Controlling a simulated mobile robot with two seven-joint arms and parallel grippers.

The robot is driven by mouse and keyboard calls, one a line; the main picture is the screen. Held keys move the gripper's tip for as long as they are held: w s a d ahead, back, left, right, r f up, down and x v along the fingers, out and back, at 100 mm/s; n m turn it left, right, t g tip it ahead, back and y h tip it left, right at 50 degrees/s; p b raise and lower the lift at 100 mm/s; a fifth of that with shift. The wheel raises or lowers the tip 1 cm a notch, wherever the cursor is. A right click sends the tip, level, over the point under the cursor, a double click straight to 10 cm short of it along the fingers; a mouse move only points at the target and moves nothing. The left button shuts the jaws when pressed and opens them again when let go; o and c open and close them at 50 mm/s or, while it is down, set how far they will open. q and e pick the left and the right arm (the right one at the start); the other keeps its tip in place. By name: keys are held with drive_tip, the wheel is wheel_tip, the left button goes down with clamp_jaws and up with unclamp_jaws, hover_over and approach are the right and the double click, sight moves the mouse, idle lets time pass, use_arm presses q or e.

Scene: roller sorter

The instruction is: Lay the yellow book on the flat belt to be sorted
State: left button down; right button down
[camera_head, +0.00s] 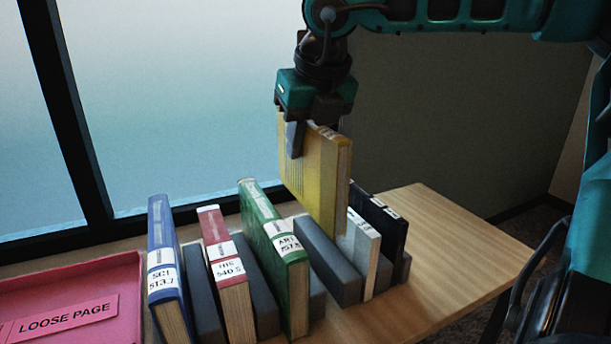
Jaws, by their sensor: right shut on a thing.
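The yellow book (319,185) hangs upright, spine edge turned partly toward me, above the row of standing books. My right gripper (312,128) comes down from above and is shut on its top edge. The lower end of the yellow book is close to the grey divider and the white book; I cannot tell whether it is clear of them. The flat belt is not in view. My left gripper is not in view.
A blue book (162,262), a red book (226,270), a green book (272,255), a white book (361,248) and a black book (384,222) stand between grey dividers (329,262). A pink tray (112,268) labelled LOOSE PAGE lies left. The wooden table (455,250) is bare at right.

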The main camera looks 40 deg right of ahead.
wheel_tip(320, 180, up, 5)
drive_tip(key=shift+w+p, duration=0.1)
drive_tip(key=shift+p, duration=0.2)
